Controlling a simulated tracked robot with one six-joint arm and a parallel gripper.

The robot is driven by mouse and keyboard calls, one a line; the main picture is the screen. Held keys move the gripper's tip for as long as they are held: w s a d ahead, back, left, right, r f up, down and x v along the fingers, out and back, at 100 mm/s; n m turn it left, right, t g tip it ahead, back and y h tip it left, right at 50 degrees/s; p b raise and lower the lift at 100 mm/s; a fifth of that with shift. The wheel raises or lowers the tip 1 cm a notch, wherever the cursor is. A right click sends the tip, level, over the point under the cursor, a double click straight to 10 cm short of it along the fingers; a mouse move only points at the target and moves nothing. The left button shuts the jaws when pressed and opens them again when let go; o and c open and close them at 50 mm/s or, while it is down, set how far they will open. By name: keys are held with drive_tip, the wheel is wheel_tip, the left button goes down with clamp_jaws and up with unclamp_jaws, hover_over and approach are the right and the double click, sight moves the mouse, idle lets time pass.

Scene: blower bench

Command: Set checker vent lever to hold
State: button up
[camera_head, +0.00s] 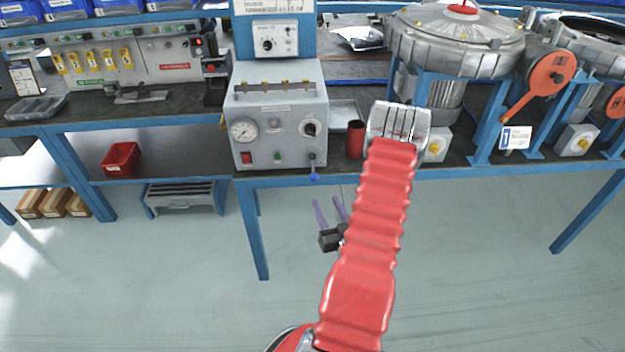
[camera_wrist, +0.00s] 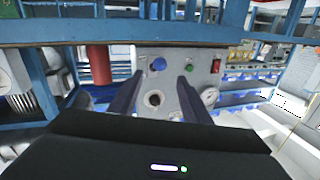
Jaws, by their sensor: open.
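The checker (camera_head: 278,130) is a grey box at the bench's front edge, with a gauge, a black knob, a red switch and a green button. Its vent lever (camera_head: 313,168) is at the lower right of the front face, its blue tip hanging down. The blue tip (camera_wrist: 158,64) also shows in the wrist view, beyond and between the fingers. My gripper (camera_head: 331,212) is open and empty, below the bench edge and slightly right of the lever, apart from it. The wrist view shows my gripper (camera_wrist: 160,88) facing the panel, which appears upside down. I cannot read the lever's position labels.
A red cylinder (camera_head: 355,139) stands right of the checker and shows in the wrist view (camera_wrist: 98,65). The blue bench edge (camera_head: 450,173) runs across above my gripper. A table leg (camera_head: 252,230) stands to the left. The floor in front is clear.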

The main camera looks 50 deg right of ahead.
sight(314, 178)
drive_tip(key=x, duration=1.3)
drive_tip(key=shift+c, duration=0.6)
clamp_jaws()
drive_tip(key=shift+a, duration=0.25)
drive_tip(key=shift+s+d, duration=0.15)
drive_tip(key=shift+d, duration=0.15)
